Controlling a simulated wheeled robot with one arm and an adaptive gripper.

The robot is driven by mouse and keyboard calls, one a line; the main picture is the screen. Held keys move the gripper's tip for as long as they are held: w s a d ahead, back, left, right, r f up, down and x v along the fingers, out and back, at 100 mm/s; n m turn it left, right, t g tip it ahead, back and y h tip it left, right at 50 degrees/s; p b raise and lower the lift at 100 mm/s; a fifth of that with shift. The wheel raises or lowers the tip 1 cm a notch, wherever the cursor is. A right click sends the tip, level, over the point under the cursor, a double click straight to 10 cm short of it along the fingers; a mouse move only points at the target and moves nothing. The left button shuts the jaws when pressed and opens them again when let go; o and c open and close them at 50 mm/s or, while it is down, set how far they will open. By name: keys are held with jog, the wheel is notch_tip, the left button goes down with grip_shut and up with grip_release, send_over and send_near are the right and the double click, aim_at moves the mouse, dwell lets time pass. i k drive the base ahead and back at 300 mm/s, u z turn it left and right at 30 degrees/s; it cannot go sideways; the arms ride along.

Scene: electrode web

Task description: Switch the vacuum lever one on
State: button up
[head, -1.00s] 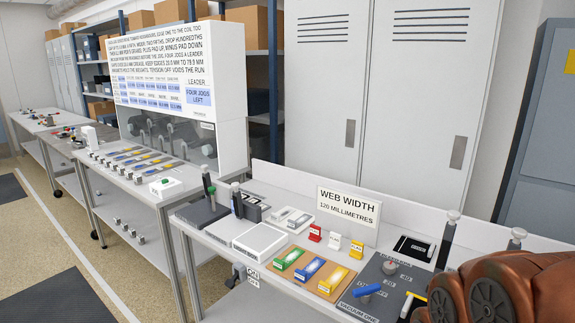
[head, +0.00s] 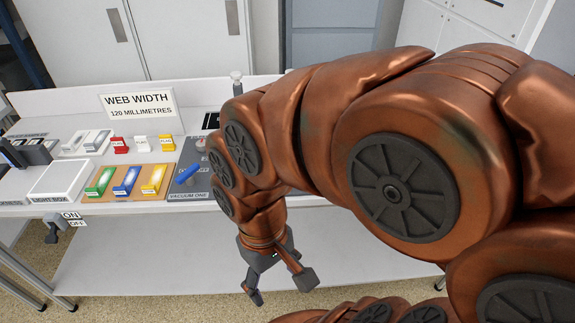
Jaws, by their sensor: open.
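The vacuum lever one is a blue lever (head: 187,174) on a dark grey panel (head: 185,193) marked "VACUUM ONE", near the front edge of the bench. The lever lies slanted, with one end lower left and the other upper right. Its on and off marks are too small to read. My gripper (head: 280,288) is open and empty, pointing down in front of the bench. It is to the right of the lever and lower in the picture, apart from it. My copper-coloured arm hides the right part of the panel and the bench there.
Green, blue and yellow blocks lie on a tan board (head: 112,197) left of the panel. A white "WEB WIDTH" sign (head: 139,103) stands behind. A small ON/OFF plate (head: 71,215) hangs at the bench front beside a grey switch. A lower shelf (head: 150,255) runs below the bench.

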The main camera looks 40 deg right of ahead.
aim_at(187, 175)
jog(key=k, duration=1.3)
jog(key=u, duration=0.7)
jog(key=i, duration=1.55)
jog(key=z, duration=0.6)
